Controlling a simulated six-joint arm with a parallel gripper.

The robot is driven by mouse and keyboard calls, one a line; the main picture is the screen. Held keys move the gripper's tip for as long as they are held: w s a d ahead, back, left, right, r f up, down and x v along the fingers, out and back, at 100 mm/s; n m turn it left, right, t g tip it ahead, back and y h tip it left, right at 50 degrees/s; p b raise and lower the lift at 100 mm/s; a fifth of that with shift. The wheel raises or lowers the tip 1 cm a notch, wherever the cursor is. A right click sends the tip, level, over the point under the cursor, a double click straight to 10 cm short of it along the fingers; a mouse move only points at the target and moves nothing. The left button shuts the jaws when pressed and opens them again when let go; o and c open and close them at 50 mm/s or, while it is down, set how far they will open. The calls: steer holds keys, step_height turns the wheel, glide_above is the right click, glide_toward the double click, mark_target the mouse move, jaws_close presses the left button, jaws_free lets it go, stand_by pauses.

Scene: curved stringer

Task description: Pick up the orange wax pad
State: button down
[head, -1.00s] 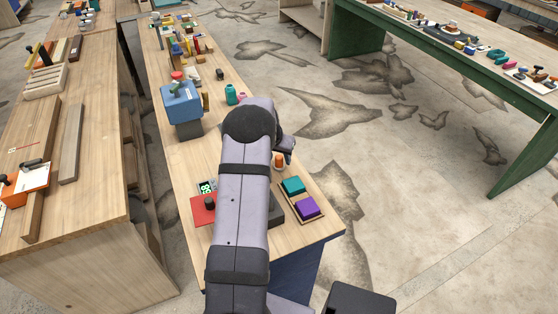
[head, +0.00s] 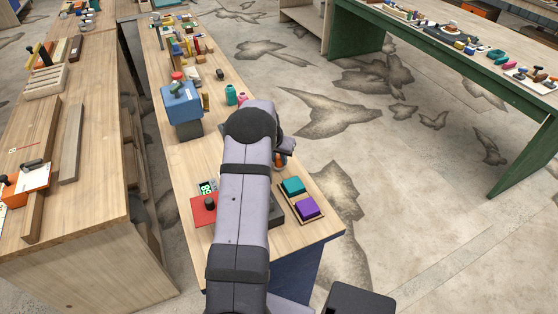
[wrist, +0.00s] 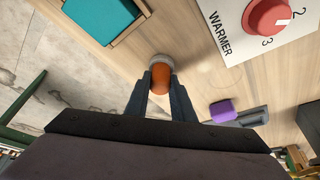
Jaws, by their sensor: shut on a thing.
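An orange rounded piece with a pale rim (wrist: 161,76), which I take to be the orange wax pad, sits between my fingertips in the wrist view. My gripper (wrist: 163,85) is shut on it, with one dark finger on each side. In the head view a bit of the orange piece (head: 281,161) shows just right of my arm, near the bench's right edge. My arm hides most of the gripper there. I cannot tell whether the piece touches the bench top.
A teal block (head: 293,186) and a purple block (head: 307,207) sit in a wooden tray nearby. A white WARMER panel with a red knob (wrist: 268,17) and a small purple piece (wrist: 222,111) show in the wrist view. A blue machine (head: 182,104) stands farther back.

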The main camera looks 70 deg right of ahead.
step_height(320, 180, up, 10)
steer(key=b, duration=0.2)
steer(key=shift+f+b, duration=0.1)
steer(key=shift+b, duration=0.25)
